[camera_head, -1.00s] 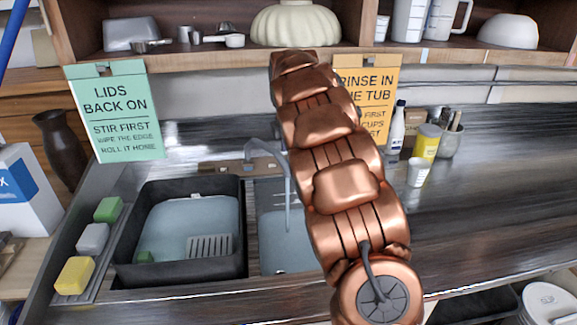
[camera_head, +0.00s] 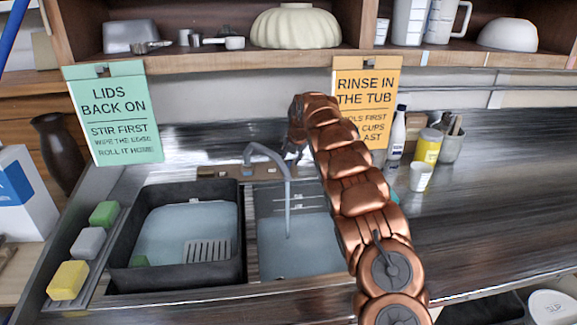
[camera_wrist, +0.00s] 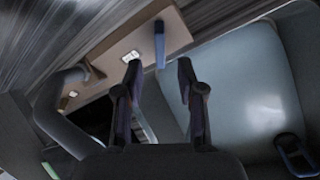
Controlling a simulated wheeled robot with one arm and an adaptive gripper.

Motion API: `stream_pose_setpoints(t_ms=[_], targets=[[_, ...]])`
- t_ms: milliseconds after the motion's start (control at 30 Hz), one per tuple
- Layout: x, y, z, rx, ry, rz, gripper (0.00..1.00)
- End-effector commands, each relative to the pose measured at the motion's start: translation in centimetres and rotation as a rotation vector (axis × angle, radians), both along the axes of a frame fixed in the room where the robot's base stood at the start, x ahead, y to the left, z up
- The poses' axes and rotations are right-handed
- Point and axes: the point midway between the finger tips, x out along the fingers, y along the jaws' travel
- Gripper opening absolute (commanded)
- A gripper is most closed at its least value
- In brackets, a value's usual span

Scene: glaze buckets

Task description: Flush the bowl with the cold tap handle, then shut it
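The tap has a curved grey spout (camera_head: 266,152) on a brown mounting strip (camera_head: 225,171) behind two basins. A thin grey vertical line hangs below it into the right basin (camera_head: 300,262); I cannot tell whether it is running water. In the wrist view, a blue handle (camera_wrist: 159,44) stands on the tan strip (camera_wrist: 172,22), beyond my fingertips. The grey spout (camera_wrist: 50,115) is left of them. My gripper (camera_wrist: 160,75) is open, with nothing between its fingers. In the head view my gripper (camera_head: 296,143) is just right of the spout.
A black tub (camera_head: 122,250) holds pale liquid and a slotted grey piece. Green (camera_head: 104,213), grey and yellow sponges lie left of it. A green sign (camera_head: 112,110) and an orange sign (camera_head: 365,90) hang behind. A small cup (camera_head: 421,177) and bottles stand right.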

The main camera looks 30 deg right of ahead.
Motion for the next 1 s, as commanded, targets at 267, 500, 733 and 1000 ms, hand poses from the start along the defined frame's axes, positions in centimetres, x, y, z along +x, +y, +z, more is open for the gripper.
stream_pose_setpoints(t_ms=[267,500,733,1000], targets=[[1.5,-0.3,-2.7,0.001,0.002,0.0,0.39],[2.5,-0.5,-4.5,0.001,0.001,0.0,0.39],[2.9,-0.6,-5.4,0.0,0.001,-0.002,0.39],[2.9,-0.6,-5.5,0.0,0.001,-0.002,0.39]])
